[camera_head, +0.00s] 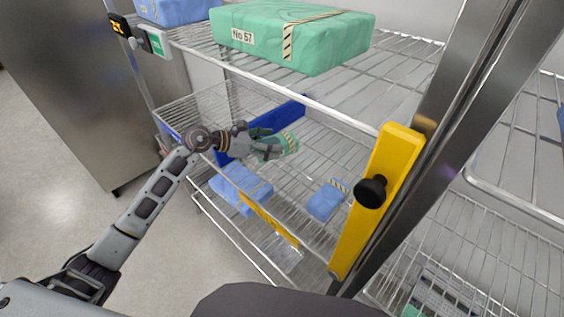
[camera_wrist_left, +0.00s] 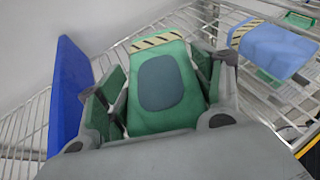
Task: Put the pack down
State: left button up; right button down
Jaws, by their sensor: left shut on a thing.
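My left gripper (camera_head: 272,147) reaches in from the left over a wire shelf (camera_head: 308,163) of the rack. It is shut on a small green pack (camera_head: 290,143) with a striped tape band at its far end. In the left wrist view the pack (camera_wrist_left: 160,85) sits between the two fingers of the gripper (camera_wrist_left: 158,90) and shows a dark grey-blue patch on its face. I cannot tell whether its underside touches the wires. My right gripper is not in view.
A blue divider (camera_head: 262,130) stands beside the gripper. A large green pack (camera_head: 300,35) rests on the shelf above. A yellow handle bar (camera_head: 377,200) and post stand at right.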

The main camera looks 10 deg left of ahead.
pick_arm(q)
notch_tip(320, 180, down, 4)
jog(key=shift+r, duration=0.1)
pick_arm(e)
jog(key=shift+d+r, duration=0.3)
pick_arm(q)
jog(key=shift+f+p, duration=0.3)
jog(key=shift+f, duration=1.65)
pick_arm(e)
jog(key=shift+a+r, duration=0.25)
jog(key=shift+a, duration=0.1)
pick_arm(q)
jog(key=shift+f, duration=0.15)
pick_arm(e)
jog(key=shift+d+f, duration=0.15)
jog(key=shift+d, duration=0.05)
pick_arm(q)
jog(key=o, duration=1.2)
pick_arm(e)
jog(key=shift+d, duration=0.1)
pick_arm(q)
jog(key=shift+o, duration=0.2)
